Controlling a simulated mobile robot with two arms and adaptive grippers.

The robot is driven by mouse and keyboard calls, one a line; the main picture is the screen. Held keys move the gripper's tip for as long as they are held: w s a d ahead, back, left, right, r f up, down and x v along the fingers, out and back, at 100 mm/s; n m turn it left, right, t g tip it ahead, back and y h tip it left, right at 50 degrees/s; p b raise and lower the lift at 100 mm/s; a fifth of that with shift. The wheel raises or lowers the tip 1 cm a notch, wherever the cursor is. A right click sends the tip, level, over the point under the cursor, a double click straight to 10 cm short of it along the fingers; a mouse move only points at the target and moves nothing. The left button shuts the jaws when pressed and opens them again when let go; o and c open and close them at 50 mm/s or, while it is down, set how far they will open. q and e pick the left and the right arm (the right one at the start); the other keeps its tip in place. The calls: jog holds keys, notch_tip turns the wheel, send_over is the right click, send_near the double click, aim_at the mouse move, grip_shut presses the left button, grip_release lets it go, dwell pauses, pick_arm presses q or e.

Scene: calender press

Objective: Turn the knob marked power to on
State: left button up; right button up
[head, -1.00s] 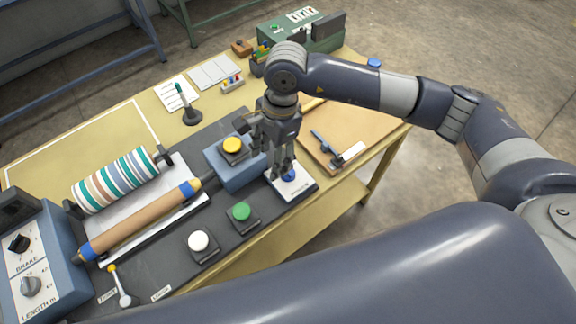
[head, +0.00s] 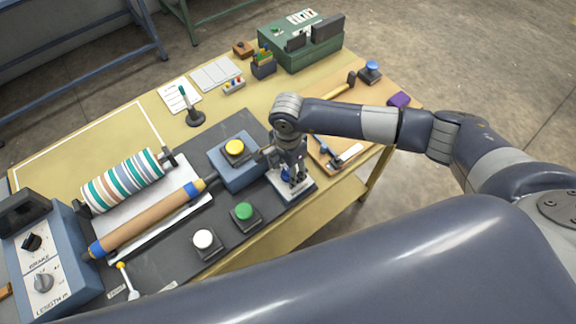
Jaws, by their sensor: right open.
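The power knob's plate (head: 285,194) is a small white-topped panel on a dark base at the table's front edge, right of the green button. Its knob is blue and mostly hidden by my right gripper (head: 295,184). My right gripper points down with open fingers low over the plate, at the knob. I cannot tell whether the fingers touch the knob, and its pointer setting is hidden. My left gripper is not in view.
A yellow button (head: 234,148) on a blue box stands close left of my gripper. A green button (head: 244,213) and a white button (head: 204,240) lie nearer the front. A clipboard board (head: 318,152) with tools is to the right. A striped roll (head: 122,181) is at left.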

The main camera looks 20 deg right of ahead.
jog(key=c, duration=1.1)
jog(key=shift+f+m+b, duration=0.2)
jog(key=shift+m+b, duration=1)
jog(key=m+b, duration=0.2)
jog(key=m, duration=0.1)
jog(key=shift+b, duration=0.4)
jog(key=m+b, duration=0.2)
jog(key=m, duration=0.2)
jog(key=shift+m+b, duration=0.3)
jog(key=shift+b, duration=0.1)
jog(key=shift+r+m+b, duration=0.15)
jog(key=shift+m+b, duration=0.35)
jog(key=shift+m, duration=0.4)
